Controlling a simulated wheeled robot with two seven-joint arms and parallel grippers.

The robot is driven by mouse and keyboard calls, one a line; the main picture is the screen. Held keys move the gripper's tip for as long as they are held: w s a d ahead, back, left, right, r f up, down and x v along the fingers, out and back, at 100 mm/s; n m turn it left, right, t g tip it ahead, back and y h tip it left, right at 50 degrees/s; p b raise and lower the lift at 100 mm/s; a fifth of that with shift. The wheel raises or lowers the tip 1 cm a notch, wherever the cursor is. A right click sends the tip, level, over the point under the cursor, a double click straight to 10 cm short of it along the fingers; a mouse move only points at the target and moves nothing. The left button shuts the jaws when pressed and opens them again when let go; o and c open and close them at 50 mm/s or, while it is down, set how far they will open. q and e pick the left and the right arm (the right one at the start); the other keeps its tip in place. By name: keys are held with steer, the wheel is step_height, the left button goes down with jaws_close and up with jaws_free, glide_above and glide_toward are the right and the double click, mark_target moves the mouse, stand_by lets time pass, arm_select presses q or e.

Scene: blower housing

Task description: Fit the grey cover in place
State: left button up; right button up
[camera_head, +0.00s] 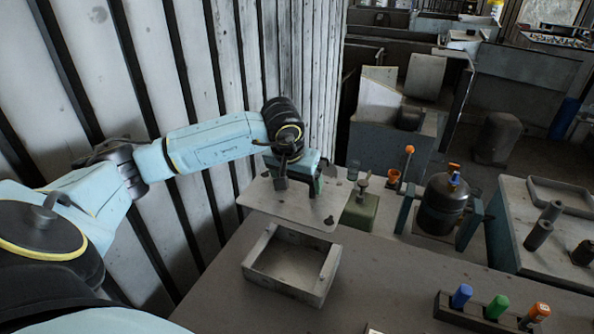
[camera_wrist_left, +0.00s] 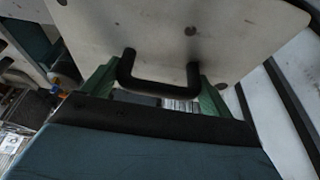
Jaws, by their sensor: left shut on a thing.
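The grey cover (camera_head: 275,207) is a flat plate with small holes near its edges and a black handle. My left gripper (camera_head: 297,183) is shut on this handle and holds the cover above the table. In the left wrist view the black handle (camera_wrist_left: 160,88) sits between the green fingers, with the cover (camera_wrist_left: 150,28) beyond it. The housing (camera_head: 318,291) is an open grey square box on the table. In the head view the cover hangs behind the box's far edge, and the box's inside shows. My right gripper is not in view.
The grey table (camera_head: 225,290) has free room left of the box. A rack (camera_head: 470,315) holds blue, green and orange tools at front right. A green block (camera_head: 360,211), a dark canister (camera_head: 443,205) and a side table (camera_head: 520,260) stand beyond. A corrugated wall (camera_head: 190,70) is at left.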

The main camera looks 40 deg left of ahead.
arm_select(q)
step_height(320, 180, down, 20)
steer(key=b, duration=1.3)
steer(key=shift+s+d, duration=0.15)
steer(key=shift+s, duration=0.25)
steer(key=shift+f+b, duration=0.1)
steer(key=shift+b, duration=0.2)
steer(key=shift+f+b, duration=0.35)
steer(key=shift+b, duration=0.05)
steer(key=shift+b, duration=0.3)
